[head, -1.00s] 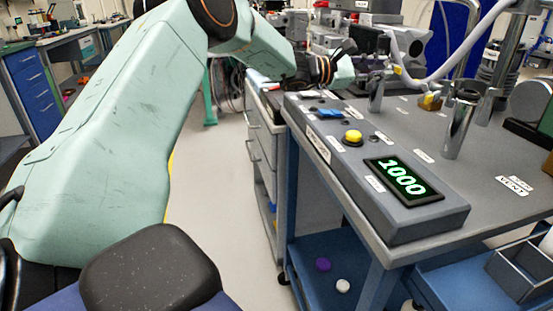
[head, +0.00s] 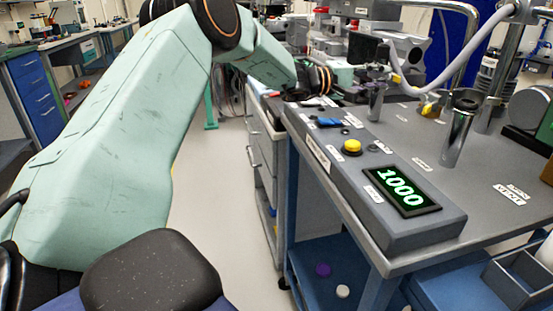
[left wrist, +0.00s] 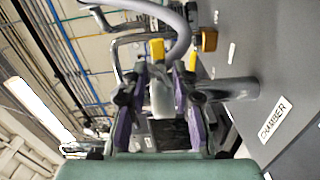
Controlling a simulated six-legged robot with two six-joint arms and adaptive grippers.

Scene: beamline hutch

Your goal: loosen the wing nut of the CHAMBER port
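My left gripper (head: 374,80) is at the far end of the grey bench, beside the short chrome post (head: 376,102). In the left wrist view its two purple-sided fingers (left wrist: 160,85) are spread apart, with a pale grey block showing between them. Two yellow pieces (left wrist: 157,50) show near the fingertips, below the grey hose (left wrist: 180,25). I cannot tell whether they are the wing nut, or whether the fingers touch them. The CHAMBER label (left wrist: 275,118) lies beside a chrome post (left wrist: 232,88) to the right of the fingers. My right gripper is not in view.
The grey bench (head: 430,150) carries a display reading 1000 (head: 401,190), a yellow button (head: 352,147) and a blue piece (head: 329,123). A taller chrome post (head: 459,130) and a brass-coloured block (head: 430,108) stand to the right. The floor left of the bench is clear.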

